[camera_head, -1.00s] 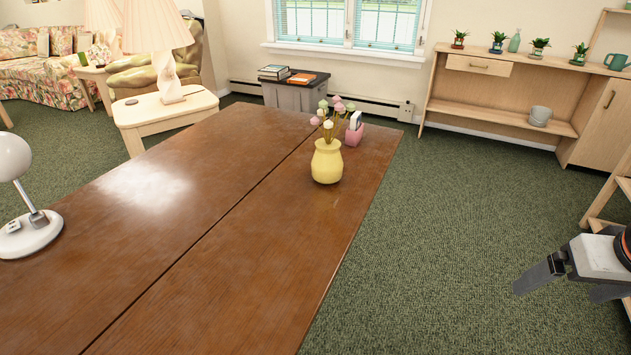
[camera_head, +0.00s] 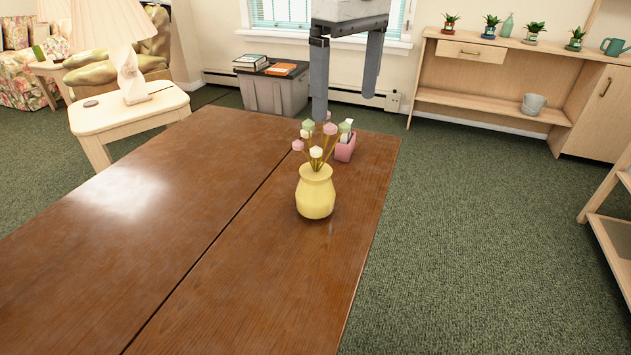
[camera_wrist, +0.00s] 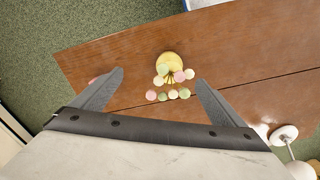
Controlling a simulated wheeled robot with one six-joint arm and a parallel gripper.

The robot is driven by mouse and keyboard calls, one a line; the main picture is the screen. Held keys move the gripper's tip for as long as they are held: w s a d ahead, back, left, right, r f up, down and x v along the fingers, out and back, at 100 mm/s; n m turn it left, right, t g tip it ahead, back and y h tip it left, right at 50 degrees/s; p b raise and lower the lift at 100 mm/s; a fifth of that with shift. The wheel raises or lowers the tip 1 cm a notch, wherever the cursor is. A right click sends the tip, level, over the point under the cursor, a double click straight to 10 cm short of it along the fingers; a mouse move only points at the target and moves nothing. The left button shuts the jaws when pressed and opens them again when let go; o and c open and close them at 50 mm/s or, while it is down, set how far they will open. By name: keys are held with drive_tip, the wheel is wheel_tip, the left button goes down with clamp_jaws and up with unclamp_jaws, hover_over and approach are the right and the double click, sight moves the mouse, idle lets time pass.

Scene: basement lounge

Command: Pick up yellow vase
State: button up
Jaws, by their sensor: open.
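The yellow vase (camera_head: 315,194) stands upright on the brown wooden table (camera_head: 240,262), near its right edge. It holds several pink, white and green round flowers (camera_head: 318,140). My gripper (camera_head: 344,108) is open and empty, pointing down above the flowers, with its two grey fingers apart. In the wrist view the vase (camera_wrist: 169,62) lies ahead of the open gripper (camera_wrist: 160,80), between the lines of the two fingers. The flowers partly cover the vase there.
A pink holder (camera_head: 345,149) stands on the table just behind the vase. A grey bin with books (camera_head: 275,94) and a wooden shelf unit (camera_head: 490,106) are beyond. A lamp (camera_head: 130,75) stands on a side table at left. The near tabletop is clear.

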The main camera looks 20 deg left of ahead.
sight(317, 169)
drive_tip(key=a, duration=0.2)
drive_tip(key=s+a, duration=0.1)
drive_tip(key=shift+a+r+n, duration=0.35)
drive_tip(key=shift+a+n, duration=0.05)
drive_tip(key=shift+s+a, duration=0.15)
drive_tip(key=shift+a, duration=0.15)
drive_tip(key=shift+a+f, duration=0.1)
drive_tip(key=shift+f, duration=0.25)
wheel_tip(317, 169, down, 11)
drive_tip(key=shift+f, duration=0.1)
drive_tip(key=shift+a+f, duration=0.1)
drive_tip(key=shift+f, duration=2.6)
drive_tip(key=shift+c, duration=0.6)
drive_tip(key=c, duration=1.3)
